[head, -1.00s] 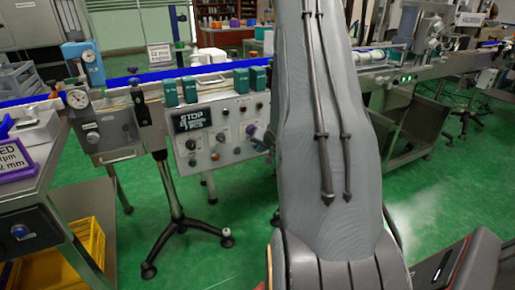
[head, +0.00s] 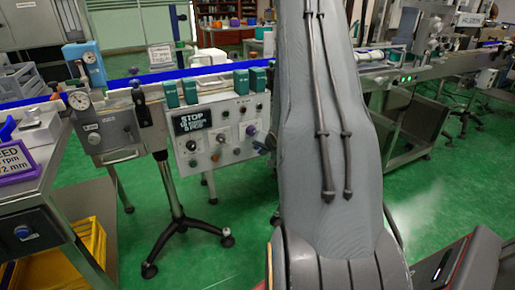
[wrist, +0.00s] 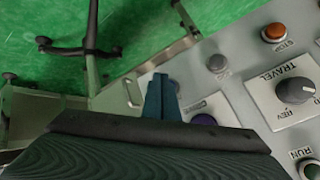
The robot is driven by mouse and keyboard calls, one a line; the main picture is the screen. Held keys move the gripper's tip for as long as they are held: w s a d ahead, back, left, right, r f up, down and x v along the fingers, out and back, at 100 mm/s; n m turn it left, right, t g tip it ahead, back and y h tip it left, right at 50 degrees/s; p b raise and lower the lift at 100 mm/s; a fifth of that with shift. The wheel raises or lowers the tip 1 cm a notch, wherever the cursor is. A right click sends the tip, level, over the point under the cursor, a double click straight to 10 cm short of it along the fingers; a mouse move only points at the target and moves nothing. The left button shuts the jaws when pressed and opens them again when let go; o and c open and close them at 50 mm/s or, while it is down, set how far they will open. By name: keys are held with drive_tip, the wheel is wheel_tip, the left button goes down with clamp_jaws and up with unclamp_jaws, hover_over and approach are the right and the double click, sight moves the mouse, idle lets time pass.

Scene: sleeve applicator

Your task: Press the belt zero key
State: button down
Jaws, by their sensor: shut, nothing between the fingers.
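A grey control panel (head: 230,113) with knobs and buttons hangs on the front of the belt line in the head view. No label on it can be read as belt zero, so I cannot tell which key that is. My gripper (wrist: 161,84) is shut and empty in the wrist view, its tips over the panel's edge area. A purple round control (wrist: 204,119) sits just right of the fingers, partly hidden by my wrist. A grey button (wrist: 217,63) lies further right. In the head view the purple control (head: 251,130) is left of my arm.
The wrist view also shows an orange button (wrist: 274,31), a TRAVEL knob (wrist: 296,91) and a green RUN button (wrist: 312,168). A black-footed stand (head: 178,225) supports the line. A side table with a purple-framed sign (head: 20,165) stands at left. Green floor is open between.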

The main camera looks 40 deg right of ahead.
drive_tip(key=shift+s+a+p, duration=0.2)
drive_tip(key=shift+s+p, duration=0.1)
drive_tip(key=shift+s, duration=0.5)
drive_tip(key=shift+s+a+p, duration=0.15)
drive_tip(key=shift+s+p, duration=0.2)
drive_tip(key=shift+s, duration=0.5)
drive_tip(key=shift+s+a+p, duration=0.2)
drive_tip(key=shift+s+p, duration=0.1)
drive_tip(key=shift+s, duration=0.5)
